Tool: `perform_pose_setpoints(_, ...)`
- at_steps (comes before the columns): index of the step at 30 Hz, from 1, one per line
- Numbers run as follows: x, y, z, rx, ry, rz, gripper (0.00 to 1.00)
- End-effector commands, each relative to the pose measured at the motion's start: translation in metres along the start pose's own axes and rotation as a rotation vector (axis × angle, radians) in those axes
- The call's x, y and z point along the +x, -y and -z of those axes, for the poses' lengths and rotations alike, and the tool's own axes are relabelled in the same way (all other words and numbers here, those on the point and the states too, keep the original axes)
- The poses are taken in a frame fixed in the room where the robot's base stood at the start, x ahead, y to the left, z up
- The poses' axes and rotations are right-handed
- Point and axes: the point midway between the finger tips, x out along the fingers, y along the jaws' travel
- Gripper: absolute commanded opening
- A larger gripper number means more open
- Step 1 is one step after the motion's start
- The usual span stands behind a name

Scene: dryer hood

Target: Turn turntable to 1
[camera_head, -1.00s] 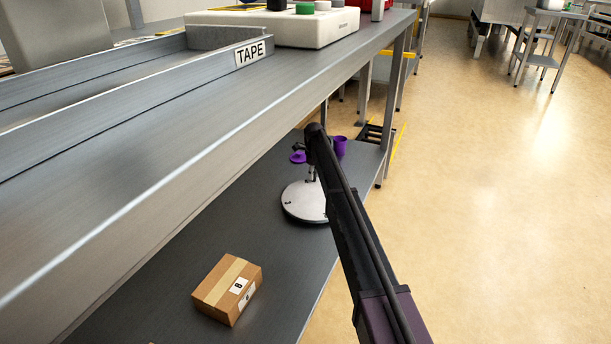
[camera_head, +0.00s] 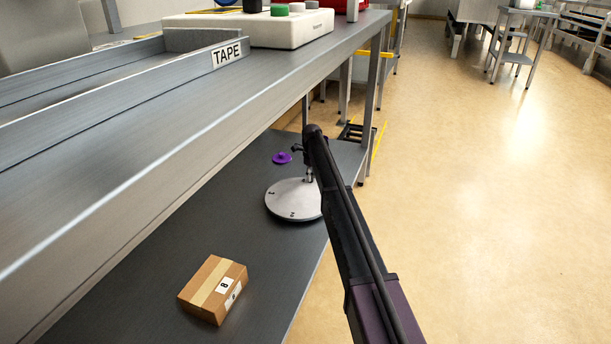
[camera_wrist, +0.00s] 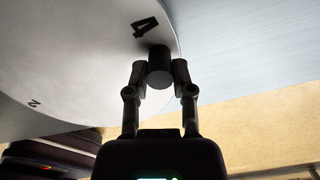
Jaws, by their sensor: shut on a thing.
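The turntable (camera_head: 287,199) is a round pale metal disc on the lower shelf, with small dark numbers near its rim. In the wrist view the disc (camera_wrist: 75,60) fills the upper left, and a "4" and a "2" can be read on it. A short dark cylindrical knob (camera_wrist: 160,70) stands at the rim beside the "4". My gripper (camera_wrist: 158,80) is shut on this knob, one finger on each side. In the head view my gripper (camera_head: 309,176) is at the disc's far right part, mostly hidden by my arm. I cannot read a "1".
A cardboard box (camera_head: 213,289) sits nearer on the lower shelf (camera_head: 150,295). A purple lidlike item (camera_head: 282,158) lies behind the disc. The upper bench (camera_head: 180,125) with a TAPE label overhangs the shelf. Open floor (camera_head: 480,220) lies to the right.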

Motion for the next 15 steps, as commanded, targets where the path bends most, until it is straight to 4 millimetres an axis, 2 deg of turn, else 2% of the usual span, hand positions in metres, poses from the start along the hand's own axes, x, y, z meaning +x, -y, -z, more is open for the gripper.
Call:
perform_pose_setpoints(6, 0.0, 0.004, 0.019, 0.005, -0.002, -0.006, 0.0)
perform_pose_setpoints(15, 0.0, 0.007, 0.026, 0.009, -0.002, -0.006, 0.0)
